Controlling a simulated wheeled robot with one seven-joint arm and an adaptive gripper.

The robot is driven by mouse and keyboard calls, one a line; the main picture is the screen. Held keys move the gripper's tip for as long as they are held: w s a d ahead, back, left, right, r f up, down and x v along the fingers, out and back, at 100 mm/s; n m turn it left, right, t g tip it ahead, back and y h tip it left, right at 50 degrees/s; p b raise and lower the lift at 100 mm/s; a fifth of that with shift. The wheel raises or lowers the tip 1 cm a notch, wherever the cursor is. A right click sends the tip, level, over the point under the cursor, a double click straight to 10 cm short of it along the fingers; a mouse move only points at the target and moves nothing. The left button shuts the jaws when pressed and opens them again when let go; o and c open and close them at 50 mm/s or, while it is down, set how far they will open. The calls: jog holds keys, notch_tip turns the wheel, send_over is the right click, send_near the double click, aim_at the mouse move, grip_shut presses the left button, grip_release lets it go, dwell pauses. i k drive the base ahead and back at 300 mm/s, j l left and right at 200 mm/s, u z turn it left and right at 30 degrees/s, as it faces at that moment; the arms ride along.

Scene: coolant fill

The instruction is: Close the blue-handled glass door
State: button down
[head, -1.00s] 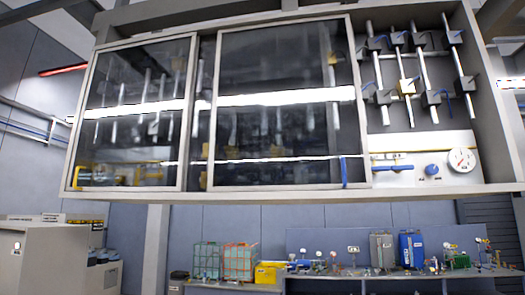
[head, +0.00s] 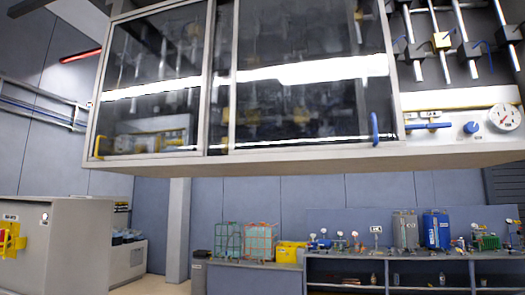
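The blue handle (head: 375,129) stands upright at the lower right of the right-hand glass door (head: 300,85) of the overhead cabinet. This door covers the middle of the cabinet. To its right the cabinet is uncovered, showing pipes, valves and a white gauge panel. A second glass door (head: 150,85) at the left has a yellow handle (head: 98,147) at its lower left. Bright reflections cross both panes. My gripper is not in view.
The cabinet's bottom ledge (head: 300,160) hangs above open floor. A grey cabinet (head: 70,240) stands at the lower left. A workbench (head: 390,262) with bottles, a blue canister (head: 437,229) and fittings runs along the back wall.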

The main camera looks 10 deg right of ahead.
aim_at(402, 143)
jog(key=i+l+u, duration=0.15)
jog(key=l+u, duration=0.25)
jog(key=i+l+u, duration=0.15)
jog(key=u, duration=0.25)
jog(key=l, duration=0.1)
